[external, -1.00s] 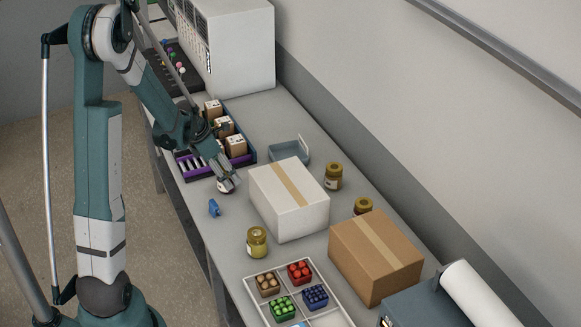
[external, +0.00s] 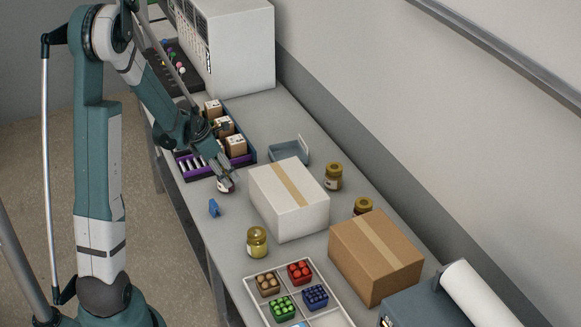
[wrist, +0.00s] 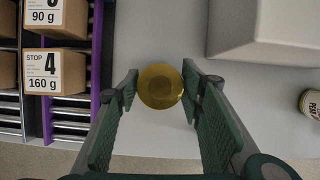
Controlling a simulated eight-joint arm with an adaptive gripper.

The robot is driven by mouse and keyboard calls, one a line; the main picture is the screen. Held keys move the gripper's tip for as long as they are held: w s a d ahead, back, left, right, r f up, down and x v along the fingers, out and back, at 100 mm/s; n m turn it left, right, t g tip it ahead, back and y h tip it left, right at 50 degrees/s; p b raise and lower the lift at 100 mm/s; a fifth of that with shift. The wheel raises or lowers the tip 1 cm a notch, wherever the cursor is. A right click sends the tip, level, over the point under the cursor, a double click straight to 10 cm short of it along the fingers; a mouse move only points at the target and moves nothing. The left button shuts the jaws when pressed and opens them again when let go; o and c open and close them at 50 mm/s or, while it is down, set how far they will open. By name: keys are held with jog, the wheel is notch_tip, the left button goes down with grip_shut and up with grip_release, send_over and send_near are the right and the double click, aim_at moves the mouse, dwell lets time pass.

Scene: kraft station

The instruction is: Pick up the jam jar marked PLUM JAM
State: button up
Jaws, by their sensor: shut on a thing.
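A jar with a round gold lid (wrist: 161,86) stands between the green fingers of my gripper (wrist: 160,88) in the wrist view. The fingers are shut on it from both sides. Its label is hidden from above, so I cannot read its name. In the external view my gripper (external: 226,178) points down at this jar (external: 225,187), near the table's front edge, left of the white box. Three other gold-lidded jars stand apart: one in front of the white box (external: 257,243), one behind it (external: 333,177), and one partly hidden behind the brown box (external: 363,206).
A white box (external: 288,205) stands close to the right of my gripper. A purple rack (external: 188,174) with small cartons is on the left. A blue clip-like object (external: 214,208) lies near the front edge. A brown box (external: 375,262) and divided tray (external: 262,302) are farther right.

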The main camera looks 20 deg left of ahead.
jog(key=shift+r+p, duration=0.35)
jog(key=shift+r, duration=4.6)
jog(key=shift+r, duration=0.15)
